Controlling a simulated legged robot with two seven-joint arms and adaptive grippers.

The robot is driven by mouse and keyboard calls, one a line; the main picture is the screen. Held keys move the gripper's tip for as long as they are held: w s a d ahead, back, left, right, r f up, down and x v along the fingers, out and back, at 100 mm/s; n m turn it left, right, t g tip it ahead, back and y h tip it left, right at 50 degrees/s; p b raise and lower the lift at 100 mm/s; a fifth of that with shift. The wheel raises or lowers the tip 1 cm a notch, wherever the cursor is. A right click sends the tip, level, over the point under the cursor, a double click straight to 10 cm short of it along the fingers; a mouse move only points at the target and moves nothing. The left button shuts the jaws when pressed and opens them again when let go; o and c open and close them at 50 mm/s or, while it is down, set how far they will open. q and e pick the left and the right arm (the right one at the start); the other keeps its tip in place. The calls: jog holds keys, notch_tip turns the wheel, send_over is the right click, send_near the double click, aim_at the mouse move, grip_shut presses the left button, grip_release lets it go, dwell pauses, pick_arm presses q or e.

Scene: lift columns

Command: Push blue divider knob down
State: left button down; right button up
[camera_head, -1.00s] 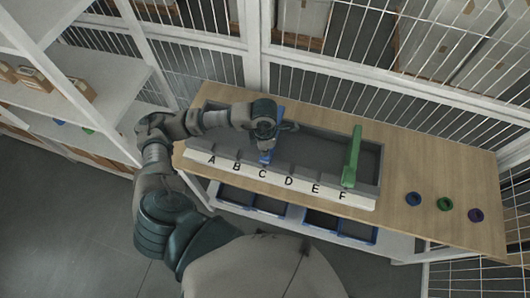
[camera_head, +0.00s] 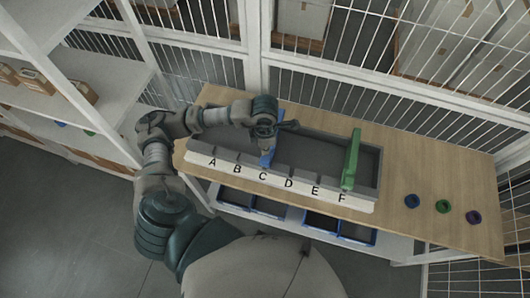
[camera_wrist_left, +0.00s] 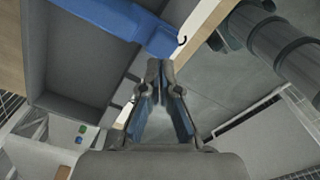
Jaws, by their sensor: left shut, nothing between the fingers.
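The blue divider (camera_head: 267,157) lies across the grey tray (camera_head: 315,147) near the letter C, partly hidden under my left gripper. In the left wrist view the blue divider (camera_wrist_left: 100,17) crosses the top left, and its knob end (camera_wrist_left: 163,42) reaches the tray's edge. My left gripper (camera_head: 266,144) is above the near part of the divider. In the wrist view its fingertips (camera_wrist_left: 160,66) are together and empty, close to the knob end. I cannot tell whether they touch it. My right gripper is not in view.
A green divider (camera_head: 351,160) stands across the tray near F. Blue, green and purple rings (camera_head: 443,206) lie on the wooden table (camera_head: 430,178) at the right. Blue bins (camera_head: 340,228) sit below the table. Wire mesh stands behind; shelves (camera_head: 100,75) are at the left.

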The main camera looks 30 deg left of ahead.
aim_at(266, 158)
pick_arm(q)
jog(key=r+p, duration=0.2)
jog(key=r, duration=0.3)
jog(key=shift+d, duration=0.2)
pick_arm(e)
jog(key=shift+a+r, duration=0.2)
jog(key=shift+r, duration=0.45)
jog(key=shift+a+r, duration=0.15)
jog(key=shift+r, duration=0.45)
pick_arm(q)
jog(key=shift+a, duration=0.15)
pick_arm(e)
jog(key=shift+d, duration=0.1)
